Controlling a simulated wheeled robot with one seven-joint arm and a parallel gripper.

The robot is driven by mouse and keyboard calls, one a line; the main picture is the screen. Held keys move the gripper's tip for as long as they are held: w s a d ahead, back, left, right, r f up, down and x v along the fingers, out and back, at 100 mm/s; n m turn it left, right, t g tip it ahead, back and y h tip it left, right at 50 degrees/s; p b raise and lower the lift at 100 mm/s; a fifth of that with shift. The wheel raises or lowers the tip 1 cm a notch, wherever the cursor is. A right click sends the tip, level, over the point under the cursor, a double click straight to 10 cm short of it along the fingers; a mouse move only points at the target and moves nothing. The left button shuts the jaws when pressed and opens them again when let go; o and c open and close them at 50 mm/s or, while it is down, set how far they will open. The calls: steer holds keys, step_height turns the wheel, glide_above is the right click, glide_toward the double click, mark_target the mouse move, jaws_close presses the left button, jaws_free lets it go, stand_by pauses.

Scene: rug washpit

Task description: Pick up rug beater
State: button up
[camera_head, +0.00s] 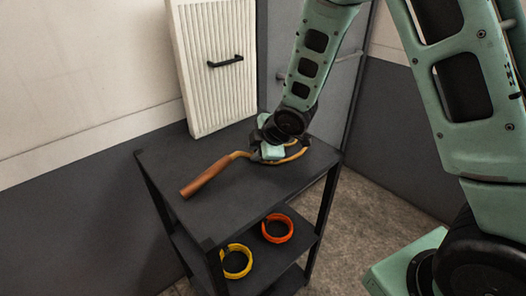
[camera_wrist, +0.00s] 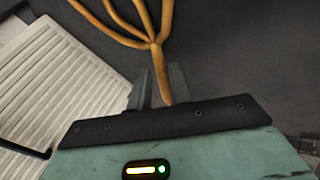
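The rug beater (camera_head: 205,177) lies on the black top shelf (camera_head: 250,190) of a cart. Its brown wooden handle points to the front left, and its tan cane loops lie to the right. My gripper (camera_head: 270,152) is down at the shelf top, over the cane part, and hides some of it. In the wrist view, the cane loops (camera_wrist: 153,30) fan out upward from a stem. The stem runs down between my two fingers (camera_wrist: 162,88), which are close on both sides of it and look shut on it. The handle does not show in the wrist view.
A white ribbed panel with a black handle (camera_head: 217,75) stands upright at the back of the shelf, close to my gripper; it also shows in the wrist view (camera_wrist: 60,85). An orange ring (camera_head: 290,229) and a yellow ring (camera_head: 247,262) lie on the lower shelf. Walls stand behind.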

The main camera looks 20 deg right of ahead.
mark_target(251, 155)
steer(key=shift+x, duration=1.5)
jaws_close()
step_height(251, 155, up, 10)
steer(key=p, duration=0.1)
steer(key=shift+a, duration=0.1)
